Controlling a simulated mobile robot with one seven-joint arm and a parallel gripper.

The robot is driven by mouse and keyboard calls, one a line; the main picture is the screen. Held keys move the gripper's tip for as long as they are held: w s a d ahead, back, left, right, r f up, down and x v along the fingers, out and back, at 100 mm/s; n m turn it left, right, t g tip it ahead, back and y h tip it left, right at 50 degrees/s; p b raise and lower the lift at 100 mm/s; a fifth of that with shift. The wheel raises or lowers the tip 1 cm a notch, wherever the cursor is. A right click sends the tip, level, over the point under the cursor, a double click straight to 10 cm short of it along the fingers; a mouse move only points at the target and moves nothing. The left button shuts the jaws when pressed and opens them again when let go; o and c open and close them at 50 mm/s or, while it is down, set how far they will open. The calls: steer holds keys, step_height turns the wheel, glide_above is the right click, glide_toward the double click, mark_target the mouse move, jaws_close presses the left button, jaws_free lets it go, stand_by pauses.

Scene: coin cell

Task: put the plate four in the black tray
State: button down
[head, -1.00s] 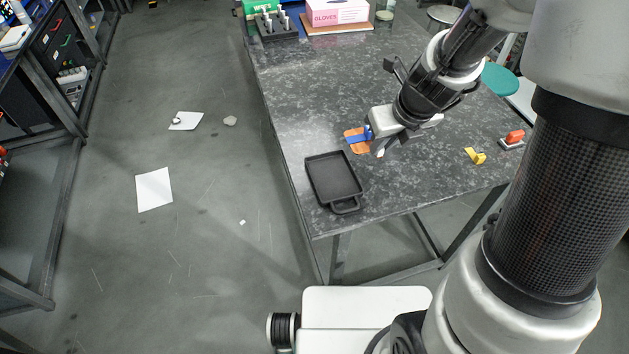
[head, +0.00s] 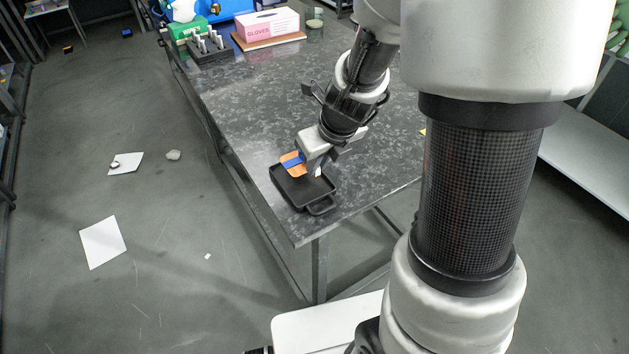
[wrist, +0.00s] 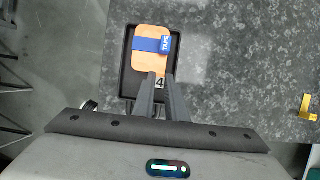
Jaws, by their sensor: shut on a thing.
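The plate four is an orange plate (wrist: 151,66) with a blue tape band across it and a label reading 4 at its near end. It also shows in the head view (head: 291,170). My gripper (wrist: 160,80) is shut on the plate's near end, by the label. The black tray (head: 283,188) lies on the dark stone-topped table. In the wrist view the plate appears over the tray (wrist: 129,90), inside its outline. I cannot tell whether the plate touches the tray floor. My gripper hides part of the tray in the head view.
A pink glove box (head: 268,27) on a brown board, a dark rack (head: 210,48) with white-topped items, and a jar (head: 314,25) stand at the table's back. A yellow piece (wrist: 307,106) lies to the right. The table between is bare.

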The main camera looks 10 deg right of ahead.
mark_target(318, 174)
steer(key=shift+f+b, duration=1.1)
steer(key=shift+f, duration=0.85)
steer(key=shift+f, duration=0.15)
steer(key=c, duration=2)
jaws_free()
steer(key=shift+c, duration=0.2)
